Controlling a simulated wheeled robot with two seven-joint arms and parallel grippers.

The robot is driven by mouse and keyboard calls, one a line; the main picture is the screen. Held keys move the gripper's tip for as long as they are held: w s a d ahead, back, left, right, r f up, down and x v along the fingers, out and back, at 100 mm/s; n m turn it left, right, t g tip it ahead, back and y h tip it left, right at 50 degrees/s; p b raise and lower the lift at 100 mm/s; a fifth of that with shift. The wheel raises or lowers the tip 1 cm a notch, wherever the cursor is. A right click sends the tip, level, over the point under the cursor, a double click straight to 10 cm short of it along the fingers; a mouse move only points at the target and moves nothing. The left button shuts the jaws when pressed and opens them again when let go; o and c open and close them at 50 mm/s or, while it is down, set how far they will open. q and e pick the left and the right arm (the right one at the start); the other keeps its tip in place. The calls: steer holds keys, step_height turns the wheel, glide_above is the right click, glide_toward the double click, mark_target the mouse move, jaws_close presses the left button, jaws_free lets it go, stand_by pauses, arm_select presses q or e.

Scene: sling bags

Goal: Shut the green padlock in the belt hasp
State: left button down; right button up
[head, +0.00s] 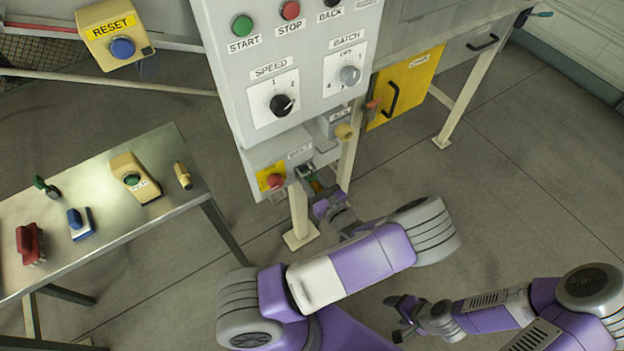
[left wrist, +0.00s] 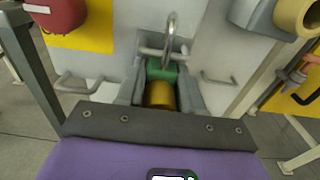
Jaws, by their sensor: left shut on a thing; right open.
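The padlock, with a green part (left wrist: 163,72) and a brass-yellow part (left wrist: 160,95), sits between the fingers of my left gripper (left wrist: 160,88). Its metal shackle (left wrist: 171,32) rises above the green part, in front of the grey belt box. A grey metal piece of the belt hasp (left wrist: 150,52) lies close to the shackle; I cannot tell if the shackle passes through it or is closed. In the head view my left gripper (head: 318,190) is at the belt box (head: 262,155), mostly covering the padlock. My right gripper (head: 398,318) is open and empty, low over the floor.
A red button on a yellow plate (head: 269,177) is left of the hasp. A tan knob (head: 344,131) sticks out at upper right. The control panel (head: 290,60) overhangs above. A metal table (head: 95,255) with several items stands at left.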

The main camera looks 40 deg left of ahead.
mark_target(319, 190)
arm_select(q)
steer(key=c, duration=0.6)
jaws_free()
steer(key=shift+c, duration=0.2)
steer(key=shift+o, duration=0.3)
steer(key=o, duration=0.6)
steer(key=shift+d, duration=0.1)
steer(key=shift+p+v, duration=0.5)
steer(key=shift+v, duration=2.95)
steer(key=shift+s, duration=0.15)
